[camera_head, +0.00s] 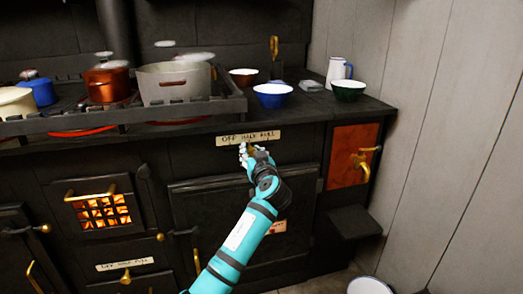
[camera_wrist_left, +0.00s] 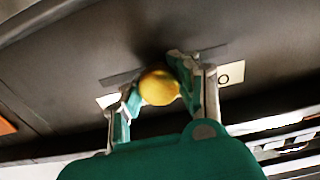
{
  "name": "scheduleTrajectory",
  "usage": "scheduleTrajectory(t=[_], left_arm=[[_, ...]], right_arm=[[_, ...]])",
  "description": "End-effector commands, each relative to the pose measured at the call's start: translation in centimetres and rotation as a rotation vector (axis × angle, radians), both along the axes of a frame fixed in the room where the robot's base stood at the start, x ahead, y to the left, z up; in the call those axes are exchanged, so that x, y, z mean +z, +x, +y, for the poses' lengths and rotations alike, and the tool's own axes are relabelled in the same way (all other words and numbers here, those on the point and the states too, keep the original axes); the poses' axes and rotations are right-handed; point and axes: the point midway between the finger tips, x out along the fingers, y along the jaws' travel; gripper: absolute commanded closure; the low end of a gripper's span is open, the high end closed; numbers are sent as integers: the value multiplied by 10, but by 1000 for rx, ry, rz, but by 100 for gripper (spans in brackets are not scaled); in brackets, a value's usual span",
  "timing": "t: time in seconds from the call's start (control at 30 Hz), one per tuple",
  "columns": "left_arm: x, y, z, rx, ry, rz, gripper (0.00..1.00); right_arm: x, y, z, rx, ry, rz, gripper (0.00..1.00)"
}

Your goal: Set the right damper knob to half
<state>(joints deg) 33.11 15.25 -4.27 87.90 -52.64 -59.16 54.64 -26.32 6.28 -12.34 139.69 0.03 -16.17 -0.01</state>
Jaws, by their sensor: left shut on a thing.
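My left gripper (camera_head: 252,151) reaches up to the stove front just under a pale label (camera_head: 248,137) that reads off, half, full. In the left wrist view the gripper (camera_wrist_left: 158,92) is shut on a round brass knob (camera_wrist_left: 158,88), one finger on each side. The knob sits against a dark panel by a slot. Part of the label (camera_wrist_left: 231,74) shows beside a finger with a letter O; the rest is mostly hidden. The knob's exact setting cannot be told. My right gripper is not in view.
A second label (camera_head: 125,264) with a brass knob (camera_head: 125,277) is lower left. Pots, including a large grey pot (camera_head: 174,83), stand behind the rail. A copper-coloured door (camera_head: 350,150) has a brass handle.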

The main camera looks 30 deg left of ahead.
Motion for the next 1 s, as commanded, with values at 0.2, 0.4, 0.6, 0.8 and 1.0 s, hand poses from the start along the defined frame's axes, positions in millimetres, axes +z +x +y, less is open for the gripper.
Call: scheduleTrajectory(t=[0.2, 0.4, 0.6, 0.8, 1.0], left_arm=[[-5, -2, -3, -7, -4, 7, 100], [-5, -1, -3, -8, -4, 7, 59], [-3, -2, -1, -6, -3, 5, 44], [-2, -2, -2, -5, -2, 3, 44], [-3, -16, -19, -8, -5, 2, 44]], right_arm=[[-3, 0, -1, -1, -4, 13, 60], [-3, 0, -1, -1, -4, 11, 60], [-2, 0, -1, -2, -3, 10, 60], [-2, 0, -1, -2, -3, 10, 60], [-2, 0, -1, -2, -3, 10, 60]])
